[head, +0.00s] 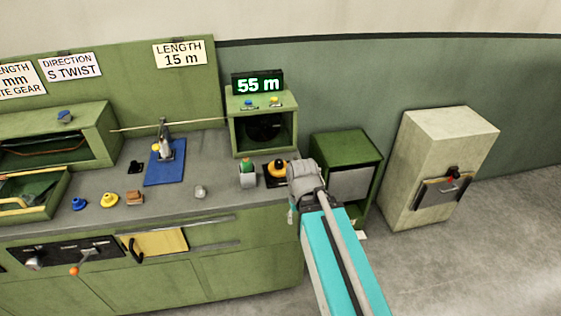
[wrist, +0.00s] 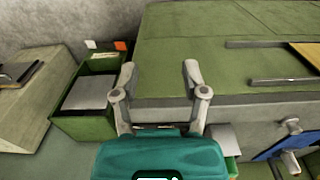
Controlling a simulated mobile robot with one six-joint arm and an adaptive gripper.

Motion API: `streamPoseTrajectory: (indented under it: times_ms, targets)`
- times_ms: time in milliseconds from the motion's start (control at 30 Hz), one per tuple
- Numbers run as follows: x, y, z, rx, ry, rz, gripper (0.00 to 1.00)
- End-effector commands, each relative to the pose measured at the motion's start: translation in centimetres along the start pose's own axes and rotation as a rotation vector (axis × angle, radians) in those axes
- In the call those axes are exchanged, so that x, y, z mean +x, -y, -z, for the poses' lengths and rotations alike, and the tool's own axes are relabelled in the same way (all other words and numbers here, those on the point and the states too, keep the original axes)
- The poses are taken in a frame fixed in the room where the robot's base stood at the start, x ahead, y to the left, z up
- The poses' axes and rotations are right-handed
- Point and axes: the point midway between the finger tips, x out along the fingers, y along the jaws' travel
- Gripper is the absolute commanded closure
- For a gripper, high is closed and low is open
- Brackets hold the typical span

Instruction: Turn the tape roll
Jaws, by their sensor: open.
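In the head view, a small yellow and black round item (head: 278,168) sits on a dark base at the bench's right end, close beside my arm. It may be the tape roll, but it is too small to tell. My gripper (wrist: 158,72) is open and empty in the wrist view, its two grey fingers spread near the bench's green front edge. In the head view, my wrist mostly hides the gripper. Nothing I can identify as a tape roll shows in the wrist view.
The grey bench top (head: 215,165) holds a grey cup with a green item (head: 247,180), a blue mat (head: 164,170) with a metal tool, and small knobs. A green box with a display reading 55 m (head: 257,84) stands behind. A green cabinet (head: 347,150) and beige cabinet (head: 445,140) stand right.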

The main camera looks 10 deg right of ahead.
Motion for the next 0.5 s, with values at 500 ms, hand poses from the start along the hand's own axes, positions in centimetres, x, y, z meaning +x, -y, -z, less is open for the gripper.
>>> streamPoseTrajectory:
  times_ms: [500]
  targets:
    - [-2.4, 0.5, 5.3, -0.155, 0.0, 0.0, 0.15]
